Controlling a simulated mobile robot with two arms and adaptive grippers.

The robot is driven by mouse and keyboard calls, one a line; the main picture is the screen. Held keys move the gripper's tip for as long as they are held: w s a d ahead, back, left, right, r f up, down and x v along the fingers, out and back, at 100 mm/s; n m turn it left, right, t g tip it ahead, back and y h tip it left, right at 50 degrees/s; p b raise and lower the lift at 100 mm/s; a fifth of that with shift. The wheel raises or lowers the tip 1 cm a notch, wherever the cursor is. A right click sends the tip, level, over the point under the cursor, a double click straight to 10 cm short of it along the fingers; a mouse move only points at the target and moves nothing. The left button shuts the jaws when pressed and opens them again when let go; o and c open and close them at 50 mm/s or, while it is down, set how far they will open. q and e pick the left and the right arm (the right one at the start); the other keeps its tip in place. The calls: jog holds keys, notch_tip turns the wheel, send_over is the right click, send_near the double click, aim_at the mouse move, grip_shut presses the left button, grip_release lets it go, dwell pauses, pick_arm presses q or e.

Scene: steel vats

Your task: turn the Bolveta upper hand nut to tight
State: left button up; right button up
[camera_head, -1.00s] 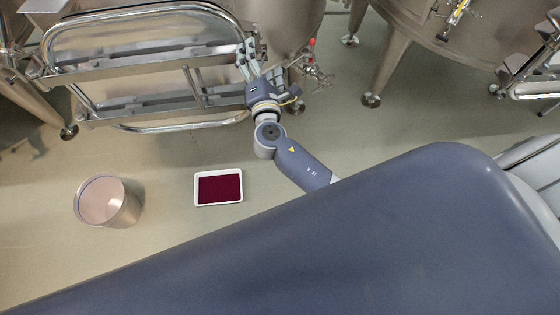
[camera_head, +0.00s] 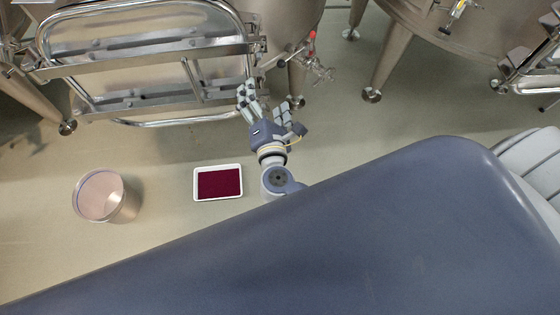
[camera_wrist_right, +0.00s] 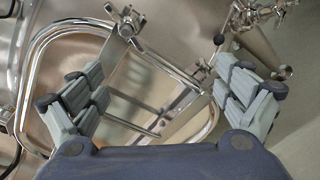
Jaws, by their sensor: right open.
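The steel vat door (camera_head: 140,78) with two clamp bars is at the upper left in the head view. At the right end of its upper bar is a metal hand nut (camera_head: 259,46). In the right wrist view, one shiny hand nut (camera_wrist_right: 128,28) shows at the top, and a second metal fitting (camera_wrist_right: 219,40) is to its right; I cannot tell which is the upper one. My right gripper (camera_head: 266,98) is open and empty, below the nut in the picture and apart from it. It shows in the wrist view too (camera_wrist_right: 163,82). My left gripper is not in view.
A red-handled valve (camera_head: 311,38) sticks out right of the door. A steel bucket (camera_head: 122,203) and a white tray (camera_head: 218,198) with dark red contents are on the floor. Another vat (camera_head: 490,38) is at the upper right. The floor between is clear.

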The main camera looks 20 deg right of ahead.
jog(key=s+d+f+m+g+y+b, duration=0.1)
jog(key=s+f+m+g, duration=0.1)
jog(key=f, duration=1.1)
jog(key=s+f+m+g+y+b, duration=0.1)
jog(key=s+f+g+b, duration=0.1)
jog(key=f, duration=1.1)
jog(key=shift+s+d+f+m+g, duration=0.3)
jog(key=shift+s+d+m+g, duration=0.1)
jog(key=shift+s+g, duration=0.55)
jog(key=s+d+f+m+g+y, duration=0.1)
jog(key=s+d+f+m+g, duration=0.15)
jog(key=s+f, duration=0.5)
jog(key=s+d+f+m+g, duration=0.15)
jog(key=s+f+m, duration=0.25)
jog(key=s+f, duration=0.4)
jog(key=s+d+f+m+g, duration=0.1)
jog(key=s+f+m, duration=0.2)
jog(key=s, duration=0.3)
jog(key=s+d+f+m+g+y, duration=0.1)
jog(key=s+f+m+g, duration=0.1)
jog(key=s+f+m, duration=0.2)
jog(key=s+d+f+m+g, duration=0.1)
jog(key=s+f+m+g, duration=0.1)
jog(key=s, duration=0.8)
jog(key=shift+f+m, duration=0.65)
jog(key=shift+f, duration=0.15)
